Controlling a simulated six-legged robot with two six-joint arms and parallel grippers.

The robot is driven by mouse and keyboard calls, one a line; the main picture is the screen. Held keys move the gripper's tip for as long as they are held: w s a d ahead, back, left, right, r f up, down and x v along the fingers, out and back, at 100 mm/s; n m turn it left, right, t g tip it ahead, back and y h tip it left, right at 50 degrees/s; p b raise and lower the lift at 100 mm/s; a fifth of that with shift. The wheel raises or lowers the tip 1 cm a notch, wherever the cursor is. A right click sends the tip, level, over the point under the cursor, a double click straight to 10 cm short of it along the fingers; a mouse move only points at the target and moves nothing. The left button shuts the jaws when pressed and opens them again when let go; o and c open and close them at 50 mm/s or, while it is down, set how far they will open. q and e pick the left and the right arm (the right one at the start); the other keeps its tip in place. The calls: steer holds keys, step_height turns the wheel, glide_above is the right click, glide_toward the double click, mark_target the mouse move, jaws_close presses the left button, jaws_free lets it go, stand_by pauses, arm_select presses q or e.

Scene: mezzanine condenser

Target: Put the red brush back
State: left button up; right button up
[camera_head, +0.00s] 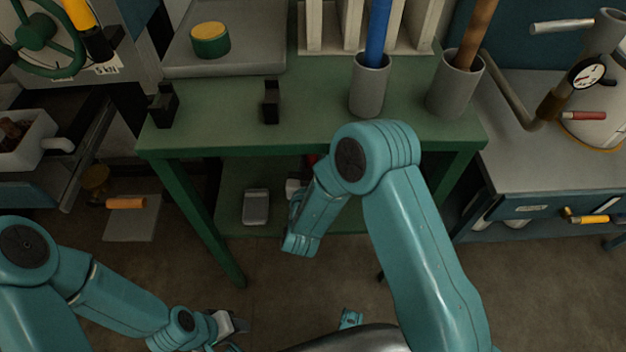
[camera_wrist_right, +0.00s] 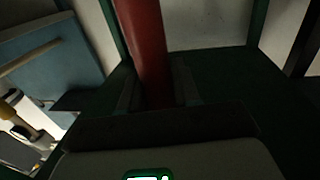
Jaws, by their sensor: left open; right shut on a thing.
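The red brush shows as a red shaft (camera_wrist_right: 147,50) between the fingers of my right gripper (camera_wrist_right: 158,95) in the right wrist view. In the head view only a small red piece (camera_head: 311,159) shows under the green bench (camera_head: 215,110); my right arm hides much of that area. My right gripper is shut on the brush, below the bench top and over its lower shelf. The brush's bristle end cannot be made out. My left gripper (camera_head: 238,326) is open and empty, low over the floor at the lower left.
Grey cups on the bench hold a blue handle (camera_head: 378,35) and a brown handle (camera_head: 480,30). Two black brackets (camera_head: 165,103) (camera_head: 270,103) stand at the bench's left. A grey box (camera_head: 256,206) sits on the lower shelf. A grey counter (camera_head: 560,150) stands right.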

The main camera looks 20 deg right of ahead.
steer(key=shift+s+f, duration=0.1)
steer(key=shift+f, duration=0.7)
step_height(320, 180, down, 3)
steer(key=shift+f+b, duration=0.2)
steer(key=shift+b, duration=0.4)
steer(key=shift+r, duration=0.15)
steer(key=o, duration=0.6)
steer(key=shift+f, duration=0.2)
steer(key=o, duration=0.5)
steer(key=shift+c, duration=0.2)
steer(key=shift+r, duration=0.1)
